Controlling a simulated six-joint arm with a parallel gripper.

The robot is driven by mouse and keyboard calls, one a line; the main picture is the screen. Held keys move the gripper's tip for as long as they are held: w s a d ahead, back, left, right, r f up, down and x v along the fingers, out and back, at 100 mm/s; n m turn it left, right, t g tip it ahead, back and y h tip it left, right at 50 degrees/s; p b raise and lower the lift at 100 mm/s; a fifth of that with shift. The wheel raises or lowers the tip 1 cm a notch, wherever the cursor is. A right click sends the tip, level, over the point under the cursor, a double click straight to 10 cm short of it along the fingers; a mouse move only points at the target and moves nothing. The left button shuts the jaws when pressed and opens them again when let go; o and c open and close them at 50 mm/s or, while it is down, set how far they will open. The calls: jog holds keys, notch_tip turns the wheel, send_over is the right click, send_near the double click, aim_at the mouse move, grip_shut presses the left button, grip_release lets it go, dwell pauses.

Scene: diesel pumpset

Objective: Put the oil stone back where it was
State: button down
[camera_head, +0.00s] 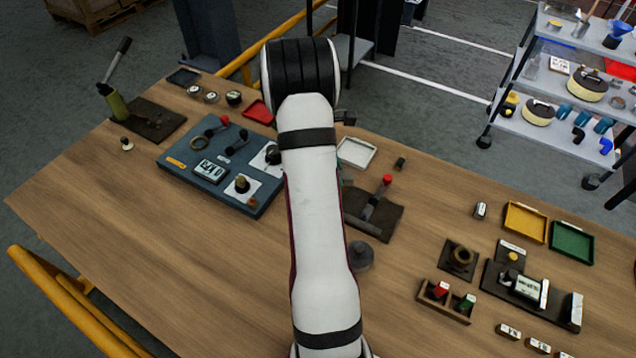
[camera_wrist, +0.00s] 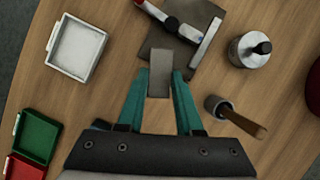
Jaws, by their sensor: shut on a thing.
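My gripper (camera_wrist: 159,85) has teal fingers, shut on a small grey-brown block, which I take to be the oil stone (camera_wrist: 159,60). In the wrist view the stone overlaps the near edge of a dark mat (camera_wrist: 165,42); I cannot tell whether it touches the mat or hangs above it. On the mat lie a red-ended tool (camera_wrist: 183,28) and a light grey bar (camera_wrist: 206,43). In the head view the mat (camera_head: 386,222) is right of my arm, which hides the stone and most of my gripper.
A white tray (camera_wrist: 76,48) is left of the stone; green (camera_wrist: 38,136) and red (camera_wrist: 24,168) trays lie lower left. A metal can (camera_wrist: 248,50) and a cup with a wooden-handled tool (camera_wrist: 218,106) stand at right. Bare wood lies between the white tray and mat.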

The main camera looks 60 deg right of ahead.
jog(key=w+f, duration=0.2)
jog(key=w, duration=0.1)
jog(key=w+f, duration=0.1)
jog(key=w, duration=0.1)
jog(key=shift+w+f, duration=0.1)
jog(key=shift+f, duration=1.9)
jog(key=c, duration=0.6)
grip_release()
jog(key=shift+f, duration=0.1)
jog(key=shift+o, duration=0.2)
